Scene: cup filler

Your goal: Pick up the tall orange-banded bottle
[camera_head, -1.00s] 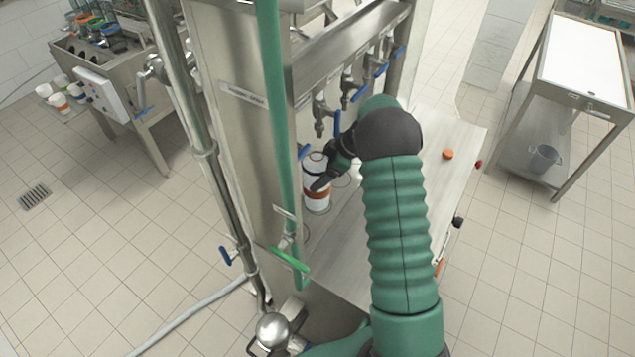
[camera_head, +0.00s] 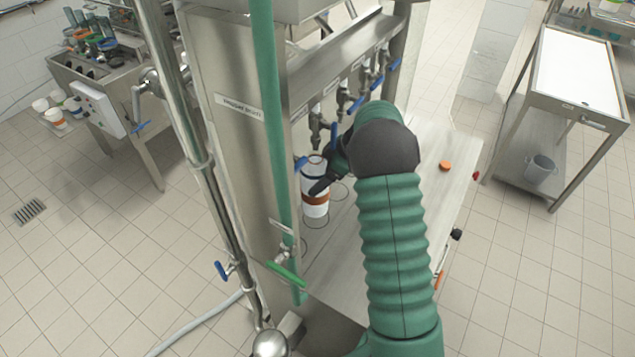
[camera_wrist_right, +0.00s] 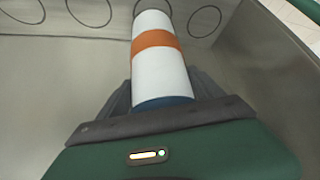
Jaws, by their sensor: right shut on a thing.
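The tall white bottle with an orange band (camera_head: 315,199) is at the filler's work surface, below the taps, in the head view. It looks upright. My right gripper (camera_head: 318,183) is shut on its upper part. In the right wrist view the bottle (camera_wrist_right: 158,72) runs between the dark fingers, with its orange band beyond them and a blue part close to the palm. Whether its base touches the surface is hard to tell. My left gripper is not in view.
The steel work surface (camera_head: 345,245) has several drawn circles. Taps with blue levers (camera_head: 355,104) hang just above the bottle. A green hose (camera_head: 268,120) and steel post stand left of it. An orange cap (camera_head: 445,165) lies to the right.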

